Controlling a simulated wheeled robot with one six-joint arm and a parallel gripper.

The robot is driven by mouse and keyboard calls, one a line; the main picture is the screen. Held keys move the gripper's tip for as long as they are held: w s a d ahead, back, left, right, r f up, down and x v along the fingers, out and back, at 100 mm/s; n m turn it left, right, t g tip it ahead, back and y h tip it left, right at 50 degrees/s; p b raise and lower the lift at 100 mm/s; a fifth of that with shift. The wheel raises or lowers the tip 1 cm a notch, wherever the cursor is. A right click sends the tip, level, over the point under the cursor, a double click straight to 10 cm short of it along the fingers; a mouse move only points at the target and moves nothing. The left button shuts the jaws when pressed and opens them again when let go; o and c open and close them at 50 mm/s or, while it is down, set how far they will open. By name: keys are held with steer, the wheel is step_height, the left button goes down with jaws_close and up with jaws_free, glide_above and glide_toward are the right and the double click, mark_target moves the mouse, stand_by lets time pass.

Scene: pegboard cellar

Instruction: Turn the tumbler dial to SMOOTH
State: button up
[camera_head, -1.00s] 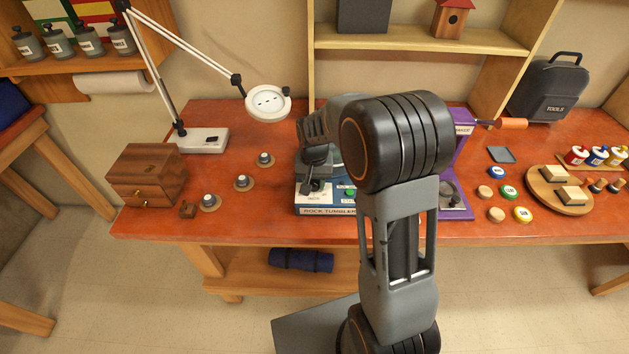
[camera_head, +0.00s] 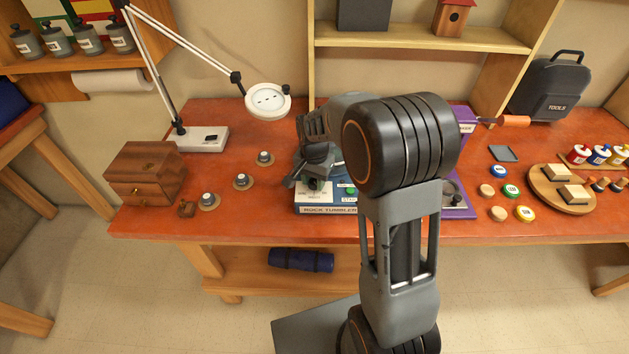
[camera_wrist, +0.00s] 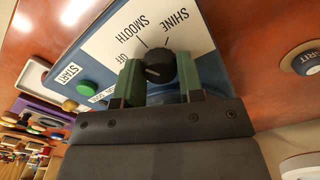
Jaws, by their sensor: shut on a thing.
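The rock tumbler (camera_head: 328,210) stands on the orange-red bench, partly hidden by my arm. Its black dial (camera_wrist: 160,66) shows in the wrist view on a white panel (camera_wrist: 110,45) lettered OFF, SMOOTH and SHINE. My gripper (camera_wrist: 160,78) is shut on the dial, with a green finger on either side. It also shows over the tumbler's panel in the head view (camera_head: 315,183). A small pale mark shows on the lower left of the dial's face. I cannot tell surely which word it points to. The green START button (camera_wrist: 89,89) is beside the panel.
A purple machine (camera_head: 458,200) stands right of the tumbler, partly behind my arm. Small round pieces on discs (camera_head: 241,181) and a wooden box (camera_head: 145,174) are to the left. The lamp head (camera_head: 268,100) hangs behind. Bare bench lies left of the tumbler.

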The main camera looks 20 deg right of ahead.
mark_target(314, 181)
steer(key=m, duration=0.4)
steer(key=shift+m+b, duration=0.3)
stand_by(0.4)
steer(key=o, duration=0.9)
steer(key=shift+o, duration=0.2)
steer(key=shift+r, duration=0.1)
step_height(314, 181, up, 14)
steer(key=shift+f+b, duration=0.2)
steer(key=shift+b, duration=0.2)
